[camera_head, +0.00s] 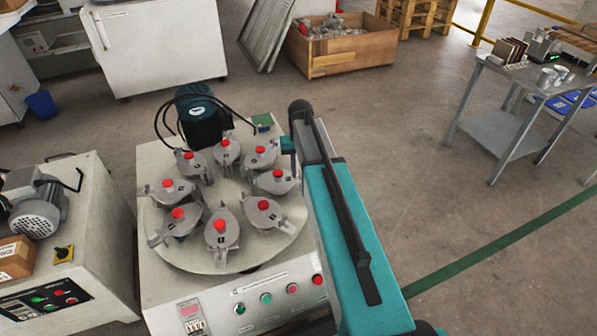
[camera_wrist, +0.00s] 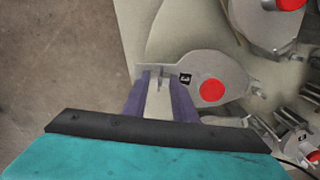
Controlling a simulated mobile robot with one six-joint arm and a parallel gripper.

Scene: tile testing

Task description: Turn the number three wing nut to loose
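In the wrist view, a grey lidded mill jar (camera_wrist: 227,72) carries a black number 3 label and a round red knob (camera_wrist: 212,90). Its clamp bar reaches out to the left, and a small grey wing nut (camera_wrist: 162,76) stands on it. My gripper (camera_wrist: 161,78) has two purple fingers set apart, one on each side of the wing nut. I see gaps beside the nut, so the fingers look open around it.
A round pale turntable (camera_head: 225,262) holds a ring of several similar jars. A dark motor (camera_head: 198,118) with black cables stands behind it. Neighbouring jars (camera_wrist: 262,28) sit close on the right in the wrist view. A metal table (camera_head: 510,112) stands apart at right, across open floor.

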